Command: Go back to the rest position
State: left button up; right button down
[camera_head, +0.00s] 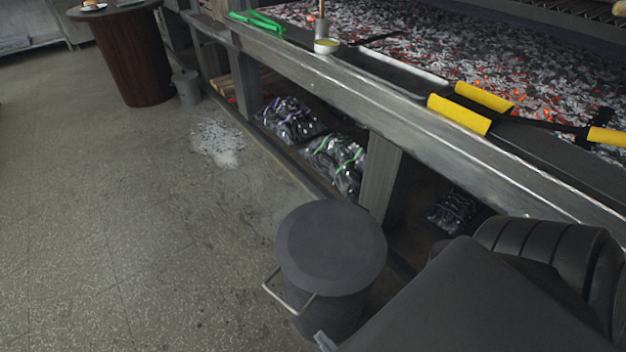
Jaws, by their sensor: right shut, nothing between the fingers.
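My right arm comes in at the bottom right, large, dark and close to the camera. Only a small grey tip of my right gripper (325,341) shows at the bottom edge, just below the round dark bin; the rest is cut off or hidden. It is shut and empty. My left gripper is not in view.
A lidded dark bin (331,246) with a metal handle stands on the floor beside the grill's front ledge (300,72). Hot coals glow behind.

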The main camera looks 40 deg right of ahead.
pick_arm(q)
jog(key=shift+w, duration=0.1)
